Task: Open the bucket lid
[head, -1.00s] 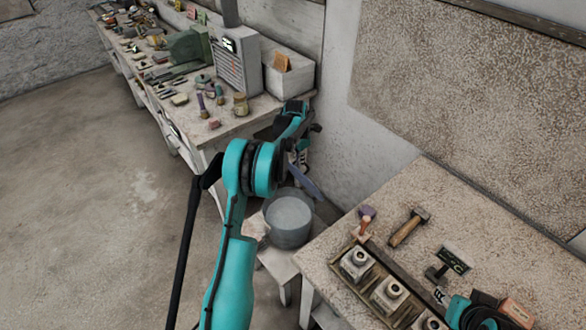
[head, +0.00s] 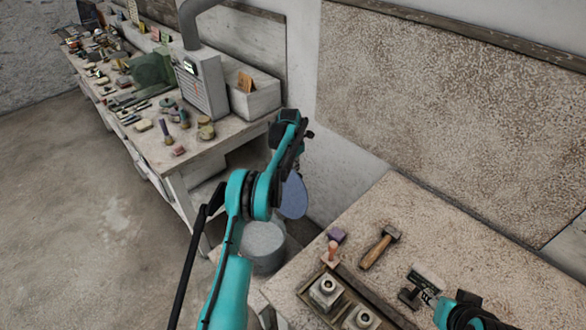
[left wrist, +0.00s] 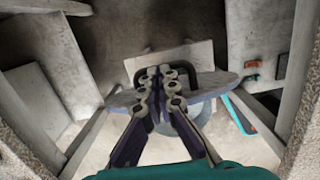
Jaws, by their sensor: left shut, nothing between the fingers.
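The grey bucket (head: 263,247) stands on a low stool beyond my left arm in the head view, partly hidden by the arm. The round blue-grey lid (head: 293,197) is steeply tilted above and to the right of the bucket, apart from its rim as far as I can see. In the left wrist view the lid (left wrist: 222,82) shows nearly edge-on, with a dark handle at its middle. My left gripper (left wrist: 159,73) is shut, its fingertips together at the handle, with no clear grip on it. In the head view its fingers are mostly hidden.
A speckled worktable (head: 440,235) at the right holds a hammer (head: 380,247), a wooden tray with jars (head: 327,291) and small blocks. A cluttered bench (head: 235,132) runs along the wall at the left. Open floor lies at the left.

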